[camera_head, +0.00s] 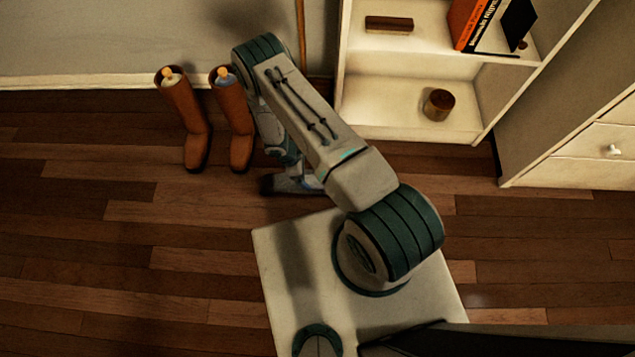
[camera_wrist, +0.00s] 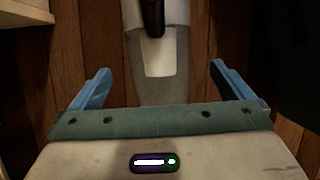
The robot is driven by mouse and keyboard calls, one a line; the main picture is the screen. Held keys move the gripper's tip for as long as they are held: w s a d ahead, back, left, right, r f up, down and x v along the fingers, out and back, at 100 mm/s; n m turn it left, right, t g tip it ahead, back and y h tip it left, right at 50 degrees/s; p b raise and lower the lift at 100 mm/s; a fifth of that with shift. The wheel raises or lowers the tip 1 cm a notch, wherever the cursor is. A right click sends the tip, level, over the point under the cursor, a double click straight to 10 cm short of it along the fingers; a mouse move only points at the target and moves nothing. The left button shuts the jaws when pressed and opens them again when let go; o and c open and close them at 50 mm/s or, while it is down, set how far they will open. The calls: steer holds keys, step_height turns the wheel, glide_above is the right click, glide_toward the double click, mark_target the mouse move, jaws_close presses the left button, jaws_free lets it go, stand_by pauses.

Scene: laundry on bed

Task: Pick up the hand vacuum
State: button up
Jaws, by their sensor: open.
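The hand vacuum (camera_wrist: 165,87) lies on the wooden floor in the wrist view, with a pale grey body and a black handle with a red part. Its upper end is cut off by the top of the picture. My gripper (camera_wrist: 160,68) is open, its two blue fingers spread wide to the left and right of the vacuum, with gaps on both sides. In the head view, a dark and grey shape on the floor (camera_head: 268,184) below my arm looks like the vacuum, partly hidden. My gripper is mostly hidden there by my arm.
A pair of brown boots (camera_head: 236,125) stands just left of my arm. A white shelf (camera_head: 410,133) with books (camera_head: 483,25) and a round brown container (camera_head: 437,105) is behind to the right. A white drawer unit (camera_head: 570,158) stands at the far right. The floor (camera_head: 130,225) at left is clear.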

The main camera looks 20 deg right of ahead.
mark_target(311, 177)
steer(key=b+x, duration=0.1)
steer(key=x, duration=0.4)
steer(key=b+x, duration=0.2)
steer(key=x, duration=0.3)
steer(key=shift+w+d, duration=0.15)
steer(key=shift+d, duration=0.1)
steer(key=c, duration=1.3)
steer(key=shift+r, duration=0.15)
steer(key=shift+c, duration=1.1)
